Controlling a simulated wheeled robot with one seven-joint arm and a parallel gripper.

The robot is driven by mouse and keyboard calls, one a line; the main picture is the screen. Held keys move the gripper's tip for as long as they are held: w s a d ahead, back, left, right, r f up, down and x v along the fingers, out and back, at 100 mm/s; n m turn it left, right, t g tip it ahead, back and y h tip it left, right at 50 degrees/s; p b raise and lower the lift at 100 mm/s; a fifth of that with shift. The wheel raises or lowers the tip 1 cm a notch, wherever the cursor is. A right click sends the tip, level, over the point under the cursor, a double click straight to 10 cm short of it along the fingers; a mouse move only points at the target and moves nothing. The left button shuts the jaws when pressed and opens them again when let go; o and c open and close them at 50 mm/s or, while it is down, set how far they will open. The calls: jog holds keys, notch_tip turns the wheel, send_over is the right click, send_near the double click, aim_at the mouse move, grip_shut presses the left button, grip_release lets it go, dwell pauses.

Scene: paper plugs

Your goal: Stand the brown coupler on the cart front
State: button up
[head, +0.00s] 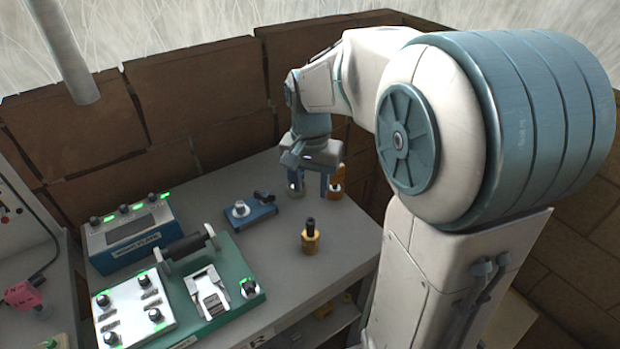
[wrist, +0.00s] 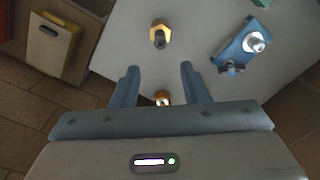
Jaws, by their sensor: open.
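An orange-brown piece, which looks like the brown coupler (head: 337,185), stands on the grey cart top (head: 350,242) near its back right, close beside my gripper's right finger. My gripper (head: 311,190) is open, pointing down at the back of the cart. A small piece with a pale top (head: 295,188) shows at its left finger, partly hidden. In the wrist view, an orange-brown piece (wrist: 162,98) shows between the open fingers of my gripper (wrist: 158,68), partly covered by the gripper body. I cannot tell which of the two it is, and no grip shows.
A brass piece with a black top (head: 310,240) stands upright nearer the front. A blue fixture with a pale knob (head: 250,211) lies left of my gripper. A green board with devices (head: 236,278) and a blue box (head: 130,236) fill the left. The front right top is clear.

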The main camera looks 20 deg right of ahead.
jog(key=s+r+n+t, duration=0.1)
jog(key=s+n+t, duration=0.2)
jog(key=s+n, duration=0.4)
jog(key=s, duration=0.7)
jog(key=shift+s+r, duration=0.2)
jog(key=shift+a, duration=0.15)
jog(key=shift+c, duration=0.4)
